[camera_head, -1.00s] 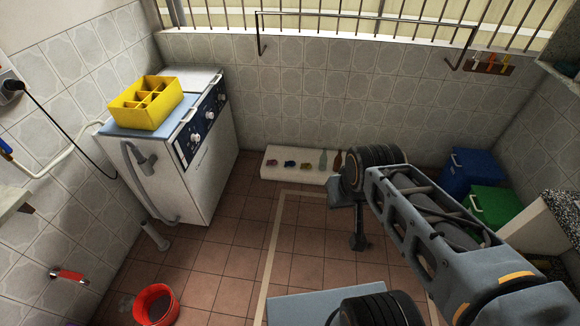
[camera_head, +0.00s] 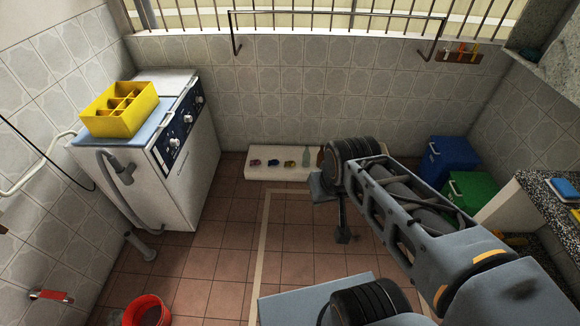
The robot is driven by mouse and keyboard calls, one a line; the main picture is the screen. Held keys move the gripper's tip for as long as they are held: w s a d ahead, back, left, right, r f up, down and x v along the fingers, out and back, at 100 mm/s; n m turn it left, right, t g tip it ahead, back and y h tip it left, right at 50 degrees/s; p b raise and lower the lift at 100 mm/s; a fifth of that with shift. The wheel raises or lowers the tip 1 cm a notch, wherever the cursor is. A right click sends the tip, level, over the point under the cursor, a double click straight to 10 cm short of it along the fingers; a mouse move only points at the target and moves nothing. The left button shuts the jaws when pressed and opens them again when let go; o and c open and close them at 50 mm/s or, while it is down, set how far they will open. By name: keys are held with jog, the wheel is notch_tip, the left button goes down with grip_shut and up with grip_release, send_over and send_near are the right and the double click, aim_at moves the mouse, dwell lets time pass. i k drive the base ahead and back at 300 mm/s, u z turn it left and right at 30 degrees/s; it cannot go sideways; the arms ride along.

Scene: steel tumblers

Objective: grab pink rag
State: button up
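A small pinkish-purple bundle (camera_head: 255,162), which may be the pink rag, lies at the left end of a low white ledge (camera_head: 262,174) by the back wall. It is too small to make out as cloth. A dark blue bundle (camera_head: 273,162) and a yellowish one (camera_head: 289,164) lie to its right. My gripper (camera_head: 343,237) hangs from the end of my arm, right of the ledge in the picture and apart from the bundles. Its fingers are too small and dark to tell whether they are open.
Two bottles, one greenish (camera_head: 305,156), stand on the ledge, partly near my arm. A white machine (camera_head: 193,175) with a yellow box (camera_head: 122,122) is at left. A red bucket (camera_head: 146,311), blue bin (camera_head: 450,160) and green bin (camera_head: 471,190) stand around. The tiled floor's middle is clear.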

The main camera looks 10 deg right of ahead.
aim_at(256, 162)
jog(key=u, duration=0.3)
jog(key=i, duration=0.65)
jog(key=u, duration=0.5)
jog(key=i, duration=1.35)
jog(key=z, duration=0.4)
jog(key=i, duration=1.1)
jog(key=z, duration=0.5)
